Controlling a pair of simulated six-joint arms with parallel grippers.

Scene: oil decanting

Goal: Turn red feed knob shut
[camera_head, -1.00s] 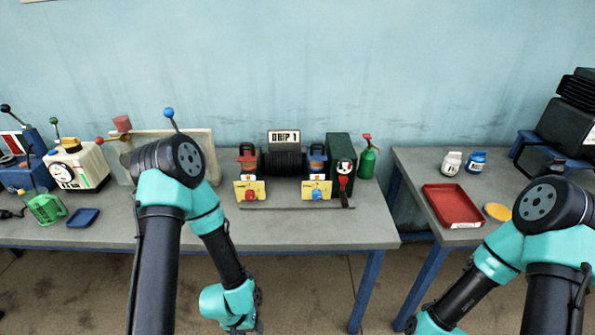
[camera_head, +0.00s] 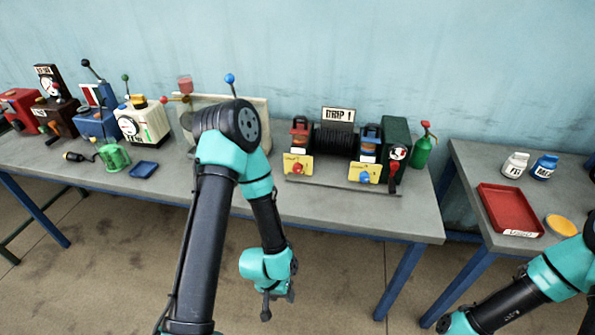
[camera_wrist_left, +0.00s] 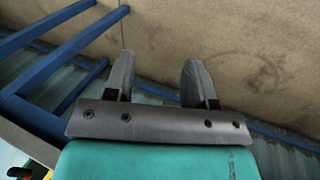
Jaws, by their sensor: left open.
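The red feed knob (camera_head: 297,169) sits on the front of a yellow plate (camera_head: 299,159) at the left end of the machine on the long grey table. A blue knob (camera_head: 364,177) sits on the matching yellow plate to its right. My left gripper (camera_head: 278,300) hangs in front of the table, below its top edge and apart from the knob.
A red-handled lever (camera_head: 394,172) and a green bottle (camera_head: 421,152) stand at the machine's right end. A cream device (camera_head: 141,122) and a blue tray (camera_head: 144,169) are to the left. The right table holds a red tray (camera_head: 511,211). The front table edge lies above my left gripper.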

